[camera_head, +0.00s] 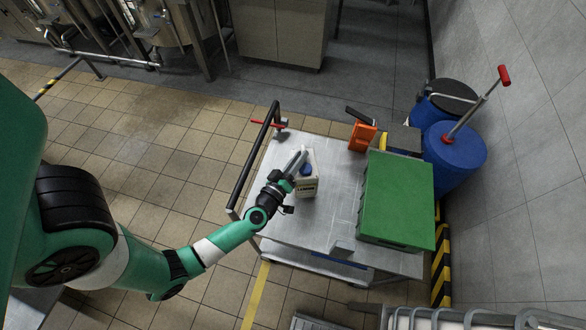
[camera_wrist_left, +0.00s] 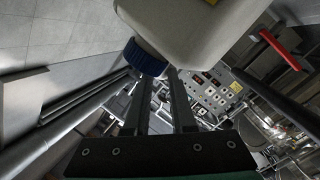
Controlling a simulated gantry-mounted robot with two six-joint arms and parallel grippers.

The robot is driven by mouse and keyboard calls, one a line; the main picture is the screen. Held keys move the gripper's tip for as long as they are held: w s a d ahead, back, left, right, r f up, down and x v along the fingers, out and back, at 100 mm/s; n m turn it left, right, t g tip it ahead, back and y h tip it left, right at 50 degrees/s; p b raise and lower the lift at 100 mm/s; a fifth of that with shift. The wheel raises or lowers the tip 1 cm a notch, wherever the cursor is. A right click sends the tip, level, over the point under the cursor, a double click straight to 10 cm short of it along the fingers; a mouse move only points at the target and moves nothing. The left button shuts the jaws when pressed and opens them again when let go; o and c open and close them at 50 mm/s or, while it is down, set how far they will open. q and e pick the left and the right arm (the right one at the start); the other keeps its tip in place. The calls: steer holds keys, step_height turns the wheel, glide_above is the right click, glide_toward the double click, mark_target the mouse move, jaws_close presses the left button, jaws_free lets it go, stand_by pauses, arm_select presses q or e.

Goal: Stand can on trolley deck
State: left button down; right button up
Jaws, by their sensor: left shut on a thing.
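The can (camera_head: 307,187) is a white canister with a blue cap and a dark label band. It looks upright at the left part of the trolley deck (camera_head: 285,228); whether its base touches the metal I cannot tell. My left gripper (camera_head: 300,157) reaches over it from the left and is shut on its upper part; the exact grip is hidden. In the left wrist view the can's white body (camera_wrist_left: 205,30) and blue cap lie right by the fingers. My right gripper is in neither view.
A green crate (camera_head: 397,197) fills the deck's right side. An orange item (camera_head: 362,137) stands at the back. The trolley's dark push bar (camera_head: 254,158) runs along the left edge. Blue drums (camera_head: 455,158) stand beyond at right. Deck space between can and crate is clear.

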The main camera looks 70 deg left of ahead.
arm_select(q)
steer(key=shift+w+a+f, duration=0.35)
steer(key=shift+a+f, duration=0.05)
steer(key=shift+f, duration=0.1)
steer(key=shift+w+a+b, duration=0.15)
steer(key=shift+b, duration=0.15)
steer(key=f+b, duration=0.3)
steer(key=f, duration=0.1)
steer(key=shift+w+a+b, duration=0.25)
steer(key=shift+a+b, duration=0.05)
steer(key=shift+b, duration=0.05)
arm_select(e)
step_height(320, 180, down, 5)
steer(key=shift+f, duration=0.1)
arm_select(q)
steer(key=c, duration=1.2)
jaws_free()
steer(key=shift+f, duration=0.3)
steer(key=o, duration=0.5)
steer(key=shift+c, duration=0.2)
